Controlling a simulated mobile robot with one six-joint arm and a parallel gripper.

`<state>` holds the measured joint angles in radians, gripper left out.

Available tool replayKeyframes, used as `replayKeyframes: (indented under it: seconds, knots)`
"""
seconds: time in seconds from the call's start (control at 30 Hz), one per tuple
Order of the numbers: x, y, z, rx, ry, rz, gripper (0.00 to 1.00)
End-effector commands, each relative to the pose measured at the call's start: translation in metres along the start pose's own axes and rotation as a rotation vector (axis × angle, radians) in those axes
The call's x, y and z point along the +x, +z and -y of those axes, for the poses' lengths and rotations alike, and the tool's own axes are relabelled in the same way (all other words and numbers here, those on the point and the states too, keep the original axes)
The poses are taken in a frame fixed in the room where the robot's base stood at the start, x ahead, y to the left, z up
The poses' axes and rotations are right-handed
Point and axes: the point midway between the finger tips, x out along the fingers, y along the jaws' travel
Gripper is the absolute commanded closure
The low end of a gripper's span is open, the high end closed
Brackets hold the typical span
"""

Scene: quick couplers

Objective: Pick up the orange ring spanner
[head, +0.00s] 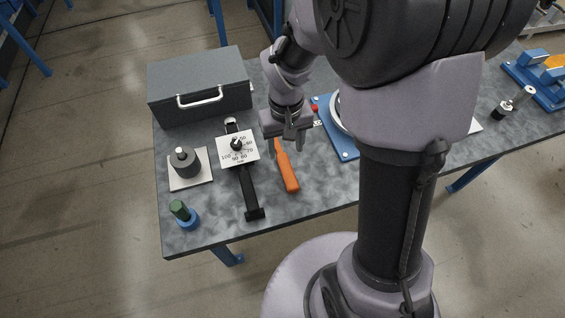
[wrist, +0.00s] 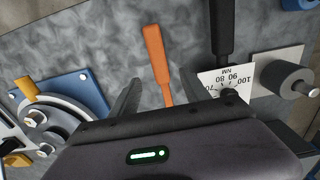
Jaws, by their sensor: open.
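The orange ring spanner (head: 287,170) lies on the grey workbench (head: 220,230), its wide handle toward the front edge. Its far end is hidden under my gripper in the head view. In the wrist view the spanner (wrist: 157,62) runs down between the two fingers, and its ring end is hidden behind the gripper body. My gripper (head: 285,146) is open and empty, above the far part of the spanner. In the wrist view my gripper (wrist: 165,95) has its fingers apart on either side of the spanner, with clear space to each.
A black torque wrench with a white dial (head: 238,148) lies just left of the spanner. Left of it stand a dark cylinder on a plate (head: 184,162) and a green-and-blue part (head: 184,213). A grey toolbox (head: 198,85) is behind. A blue plate fixture (head: 343,143) is right.

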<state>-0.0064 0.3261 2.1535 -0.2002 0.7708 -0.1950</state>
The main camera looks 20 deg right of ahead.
Motion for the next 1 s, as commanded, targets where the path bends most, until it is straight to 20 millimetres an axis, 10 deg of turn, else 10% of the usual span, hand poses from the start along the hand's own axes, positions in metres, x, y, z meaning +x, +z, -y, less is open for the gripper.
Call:
replayKeyframes:
  seconds: [0.5,0.7,1.0]
  knots:
    - [0.085,0.002,-0.003,0.001,0.000,0.002,0.45]
    - [0.085,0.001,-0.003,0.001,0.000,-0.002,0.45]
    - [0.085,0.001,-0.002,0.001,0.000,-0.001,1.00]
